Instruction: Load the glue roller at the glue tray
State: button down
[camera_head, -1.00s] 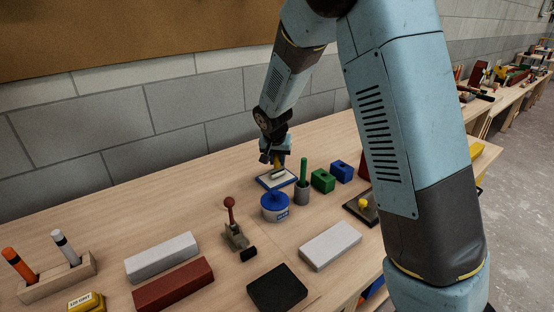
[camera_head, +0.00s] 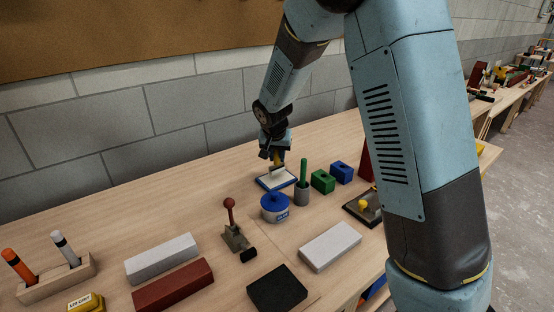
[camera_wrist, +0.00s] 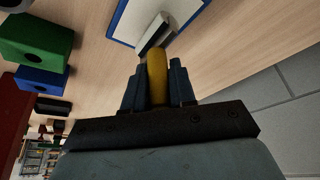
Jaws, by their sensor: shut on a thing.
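My gripper (camera_head: 277,153) is shut on the yellow handle of the glue roller (camera_wrist: 157,72), at the back of the bench. The roller's pale head with a dark end shows in the wrist view at the near edge of the glue tray (camera_wrist: 122,22). The tray (camera_head: 265,185) is white inside with a blue rim and lies flat on the bench. The roller head is over the tray; I cannot tell whether it touches the white surface. In the head view the gripper hides part of the handle.
A blue-lidded pot (camera_head: 275,207) and a grey cup with a green-handled tool (camera_head: 302,188) stand in front of the tray. Green (camera_head: 323,181) and blue (camera_head: 341,172) blocks are to the right. A red-knobbed clamp (camera_head: 235,235) and several battens lie nearer. The bench left of the tray is clear.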

jog(key=shift+r, duration=2.6)
jog(key=shift+r, duration=0.1)
